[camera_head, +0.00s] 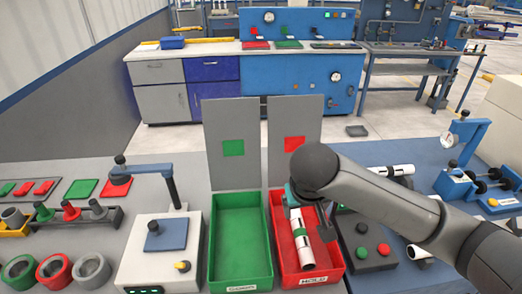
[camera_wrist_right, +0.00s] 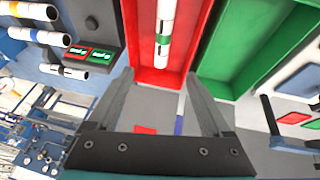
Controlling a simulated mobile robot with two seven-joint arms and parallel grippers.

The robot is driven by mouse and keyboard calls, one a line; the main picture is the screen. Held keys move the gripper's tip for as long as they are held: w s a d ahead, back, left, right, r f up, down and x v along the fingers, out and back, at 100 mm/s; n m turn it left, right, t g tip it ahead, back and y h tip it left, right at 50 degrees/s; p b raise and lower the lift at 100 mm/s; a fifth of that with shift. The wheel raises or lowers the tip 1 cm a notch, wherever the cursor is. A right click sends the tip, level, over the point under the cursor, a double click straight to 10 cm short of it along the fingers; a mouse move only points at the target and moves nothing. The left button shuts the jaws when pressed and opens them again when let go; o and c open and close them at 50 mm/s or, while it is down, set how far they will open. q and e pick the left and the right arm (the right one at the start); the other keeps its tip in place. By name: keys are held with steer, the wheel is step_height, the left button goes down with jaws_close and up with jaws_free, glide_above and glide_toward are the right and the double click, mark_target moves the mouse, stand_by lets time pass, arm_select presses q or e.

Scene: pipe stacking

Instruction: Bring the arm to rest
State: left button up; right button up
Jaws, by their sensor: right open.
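My right gripper (camera_head: 309,208) hangs over the back part of the red tray (camera_head: 337,276), partly hidden by its own dark arm. In the right wrist view the gripper (camera_wrist_right: 158,78) has its two fingers apart with nothing between them. A white pipe (camera_head: 304,252) with green and black bands lies lengthwise in the red tray. It also shows in the right wrist view (camera_wrist_right: 165,14), beyond the fingertips and apart from them. My left gripper is not in view.
A green tray (camera_head: 240,205), empty, stands left of the red one. Upright grey panels (camera_head: 232,170) rise behind both trays. A dark button box (camera_head: 371,262) and several white pipes (camera_head: 392,171) lie to the right. A grey box with a post (camera_head: 155,272) stands left.

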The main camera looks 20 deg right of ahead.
steer(key=shift+a, duration=0.1)
steer(key=s+a+f+n+y, duration=0.3)
steer(key=s+a+f+n, duration=0.1)
steer(key=s+a+f, duration=0.4)
steer(key=s+f, duration=0.2)
steer(key=s, duration=0.8)
step_height(320, 180, down, 26)
steer(key=s+g+b, duration=0.2)
steer(key=s+b, duration=0.1)
steer(key=s+d+f+g+b, duration=0.1)
steer(key=s+d+f, duration=0.2)
steer(key=s+f, duration=1.1)
steer(key=shift+s+d+f+n+b, duration=0.2)
steer(key=shift+s+f+n+b, duration=0.1)
steer(key=shift+f+n, duration=0.15)
